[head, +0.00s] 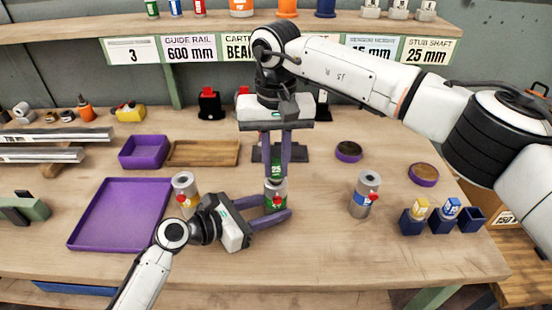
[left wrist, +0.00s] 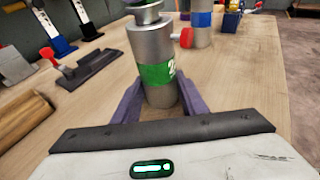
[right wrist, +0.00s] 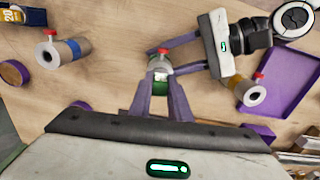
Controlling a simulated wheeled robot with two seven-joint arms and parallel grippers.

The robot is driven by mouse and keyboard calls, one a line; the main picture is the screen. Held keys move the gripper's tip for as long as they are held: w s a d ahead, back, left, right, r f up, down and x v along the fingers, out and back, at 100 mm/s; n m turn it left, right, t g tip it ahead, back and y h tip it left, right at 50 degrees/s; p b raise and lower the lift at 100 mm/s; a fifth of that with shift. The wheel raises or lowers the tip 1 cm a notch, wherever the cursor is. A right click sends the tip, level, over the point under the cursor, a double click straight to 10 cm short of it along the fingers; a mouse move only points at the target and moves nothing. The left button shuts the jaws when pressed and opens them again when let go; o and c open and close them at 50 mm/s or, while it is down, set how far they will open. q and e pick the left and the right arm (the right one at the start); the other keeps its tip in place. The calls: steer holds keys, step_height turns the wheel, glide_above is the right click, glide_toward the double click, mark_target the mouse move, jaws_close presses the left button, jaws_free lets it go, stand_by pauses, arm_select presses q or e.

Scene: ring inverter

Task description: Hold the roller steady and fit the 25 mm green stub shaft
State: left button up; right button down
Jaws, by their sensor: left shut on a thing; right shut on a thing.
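The grey roller (head: 276,187) with the green band stands upright on the table, with a red knob on its side. My left gripper (head: 287,206) is shut on its lower part from the left, and its purple fingers flank the green band (left wrist: 157,74) in the left wrist view. The green stub shaft (head: 276,168), marked 25, is upright directly above the roller. My right gripper (head: 276,177) points down and is shut on this shaft.
A tan-banded roller (head: 184,182) stands left and a blue-banded roller (head: 367,182) right. Blue holders (head: 443,225) at right carry yellow and blue pieces; one is empty. A purple tray (head: 84,242), purple bin (head: 144,163) and wooden tray (head: 203,163) lie left. The front middle is clear.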

steer(key=shift+f, duration=0.45)
steer(key=c, duration=1.6)
jaws_free()
steer(key=shift+o, duration=0.2)
step_height(320, 180, up, 12)
arm_select(q)
steer(key=o, duration=0.9)
